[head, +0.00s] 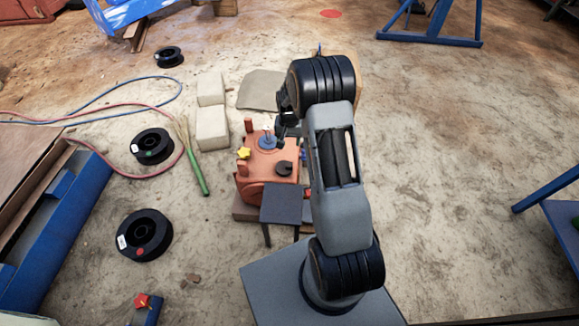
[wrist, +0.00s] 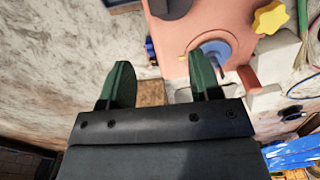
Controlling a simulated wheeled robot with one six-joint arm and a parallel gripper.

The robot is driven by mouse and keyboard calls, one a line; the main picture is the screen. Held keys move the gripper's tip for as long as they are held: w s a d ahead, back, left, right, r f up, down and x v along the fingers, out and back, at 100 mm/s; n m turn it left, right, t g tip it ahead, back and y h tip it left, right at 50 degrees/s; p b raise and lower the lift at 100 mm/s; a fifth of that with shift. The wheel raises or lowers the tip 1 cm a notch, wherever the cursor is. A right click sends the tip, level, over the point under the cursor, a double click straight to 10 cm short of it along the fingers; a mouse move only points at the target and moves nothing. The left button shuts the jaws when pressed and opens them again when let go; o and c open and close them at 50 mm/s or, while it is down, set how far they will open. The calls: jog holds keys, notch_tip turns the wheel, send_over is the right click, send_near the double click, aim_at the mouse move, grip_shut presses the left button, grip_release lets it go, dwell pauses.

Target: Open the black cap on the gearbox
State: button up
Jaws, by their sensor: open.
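In the wrist view the gearbox (wrist: 228,18) fills the upper right, and the cap (wrist: 172,7) is cut off by the top edge. My gripper (head: 281,143) is above the far right part of the gearbox top, partly hidden by its own arm. In the wrist view my gripper (wrist: 160,62) has its green fingers spread with nothing between them. It is apart from the cap.
A blue disc (head: 267,142) and a yellow star knob (head: 243,153) are also on the gearbox top. A small dark table (head: 286,203) stands in front. Pale blocks (head: 212,128), a green-handled broom (head: 198,175) and black spools (head: 145,235) lie left.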

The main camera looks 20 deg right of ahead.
aim_at(289, 162)
notch_tip(289, 162, down, 13)
jog(key=b, duration=0.4)
jog(key=shift+f, duration=0.15)
grip_shut()
dwell(0.5)
